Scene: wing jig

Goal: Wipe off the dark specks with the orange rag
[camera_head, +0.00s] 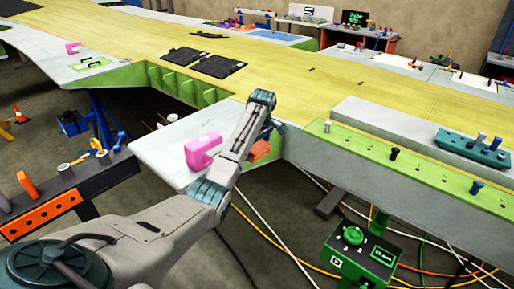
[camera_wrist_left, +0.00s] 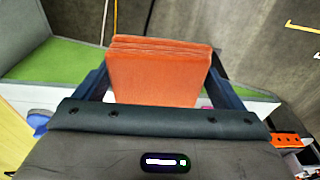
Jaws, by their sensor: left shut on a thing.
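My left gripper (camera_head: 268,141) is over the outer end of the white panel, near the green-edged corner. It is shut on the orange rag (camera_head: 261,150), which shows partly behind the arm. In the left wrist view the orange rag (camera_wrist_left: 158,75) is a folded block between the two dark fingers. Small dark specks (camera_head: 311,69) lie on the yellow wing surface (camera_head: 290,85), well beyond the gripper. The rag is apart from these specks. My right gripper is not in view.
A pink C-shaped clamp (camera_head: 201,152) stands on the white panel (camera_head: 160,150), close left of my arm. Black panels (camera_head: 219,66) lie on the wing. A green rail (camera_head: 420,171) with pegs and a teal block (camera_head: 471,146) is at right. Cables cross the floor.

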